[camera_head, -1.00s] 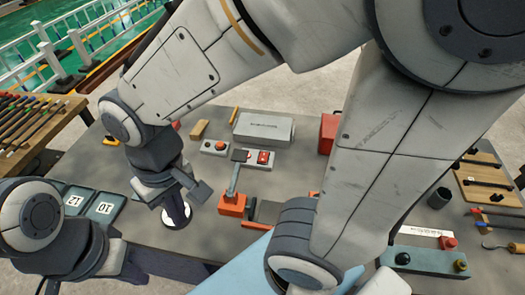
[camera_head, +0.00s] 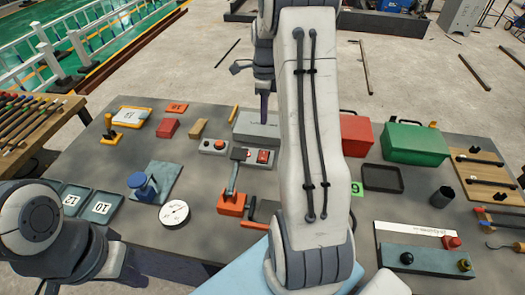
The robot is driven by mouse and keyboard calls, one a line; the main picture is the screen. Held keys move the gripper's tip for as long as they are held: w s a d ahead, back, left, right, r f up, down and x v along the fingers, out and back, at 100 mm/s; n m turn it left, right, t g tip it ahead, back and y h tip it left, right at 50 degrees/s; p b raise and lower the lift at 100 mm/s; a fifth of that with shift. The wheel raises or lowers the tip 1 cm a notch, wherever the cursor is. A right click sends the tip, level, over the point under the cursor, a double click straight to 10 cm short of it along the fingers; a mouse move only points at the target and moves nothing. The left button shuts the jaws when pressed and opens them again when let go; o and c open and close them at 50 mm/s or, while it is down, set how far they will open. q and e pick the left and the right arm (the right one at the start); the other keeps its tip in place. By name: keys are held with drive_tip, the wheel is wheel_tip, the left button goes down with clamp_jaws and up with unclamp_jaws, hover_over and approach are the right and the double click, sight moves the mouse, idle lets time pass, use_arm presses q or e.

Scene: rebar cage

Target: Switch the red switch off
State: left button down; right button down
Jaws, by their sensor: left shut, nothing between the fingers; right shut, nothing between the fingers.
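A red switch (camera_head: 263,156) sits on a small light-grey box near the middle of the table, close to the left side of my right arm. Its on or off position is too small to tell. My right gripper (camera_head: 264,108) is shut and empty, pointing down. It appears over the back of the table near the grey case, beyond the switch and apart from it. My upright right arm partly hides the gripper's surroundings. Part of my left arm shows at the lower left, but its gripper is not visible.
A round red button (camera_head: 219,144) on its own grey box stands left of the switch. A lever on an orange base (camera_head: 231,204) stands in front. A grey case (camera_head: 255,127) lies behind. Red (camera_head: 356,134) and green (camera_head: 415,143) boxes stand right.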

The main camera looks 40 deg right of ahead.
sight(263, 158)
drive_tip(key=f+p, duration=0.1)
drive_tip(key=f, duration=0.3)
drive_tip(key=a+f+p, duration=0.1)
drive_tip(key=f, duration=0.4)
drive_tip(key=s+f+p, duration=0.1)
drive_tip(key=f, duration=0.3)
drive_tip(key=shift+a+f, duration=0.2)
drive_tip(key=shift+f, duration=0.25)
drive_tip(key=shift+s+a+f, duration=0.1)
drive_tip(key=shift+s+f, duration=0.05)
drive_tip(key=shift+f, duration=0.15)
drive_tip(key=shift+r, duration=0.1)
